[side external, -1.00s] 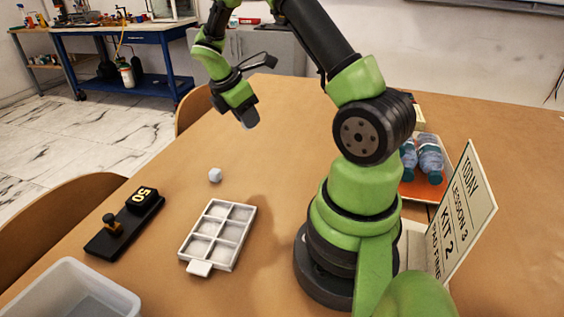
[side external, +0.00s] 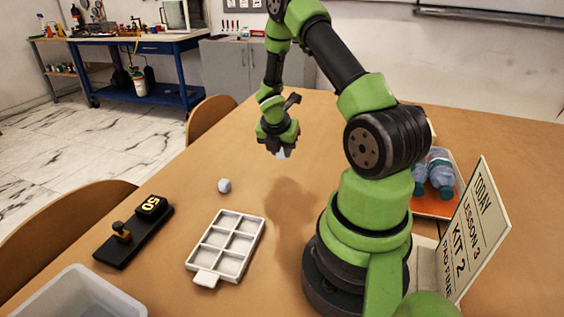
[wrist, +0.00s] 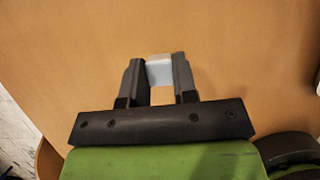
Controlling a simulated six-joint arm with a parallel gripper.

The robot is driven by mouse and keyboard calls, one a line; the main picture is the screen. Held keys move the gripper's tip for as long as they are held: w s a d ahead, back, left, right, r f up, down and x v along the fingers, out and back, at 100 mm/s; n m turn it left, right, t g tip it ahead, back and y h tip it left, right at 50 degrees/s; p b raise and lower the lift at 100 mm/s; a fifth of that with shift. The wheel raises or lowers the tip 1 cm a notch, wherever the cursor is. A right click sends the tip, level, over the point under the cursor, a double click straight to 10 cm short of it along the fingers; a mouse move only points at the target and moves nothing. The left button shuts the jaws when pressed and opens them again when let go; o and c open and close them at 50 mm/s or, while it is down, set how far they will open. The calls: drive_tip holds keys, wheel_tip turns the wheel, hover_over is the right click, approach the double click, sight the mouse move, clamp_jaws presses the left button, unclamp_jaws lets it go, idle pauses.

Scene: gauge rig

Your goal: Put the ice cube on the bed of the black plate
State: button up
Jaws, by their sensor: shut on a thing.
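My gripper (side external: 279,147) is above the table, pointing down, to the right of and behind the white tray. In the wrist view my gripper (wrist: 159,80) is shut on a pale, translucent ice cube (wrist: 159,72); the held cube also shows below the fingers in the side view (side external: 283,154). The black plate (side external: 133,238) lies on the table at the left, well away from my gripper.
A second pale cube (side external: 224,185) sits on the table behind the white compartment tray (side external: 238,231), whose compartments look empty. A clear bin (side external: 75,295) stands at the front left. A sign (side external: 472,228) and an orange tray with bottles (side external: 440,205) are at the right.

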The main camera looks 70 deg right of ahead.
sight(280, 157)
drive_tip(key=shift+f, duration=2.1)
drive_tip(key=shift+f, duration=0.15)
drive_tip(key=o, duration=0.9)
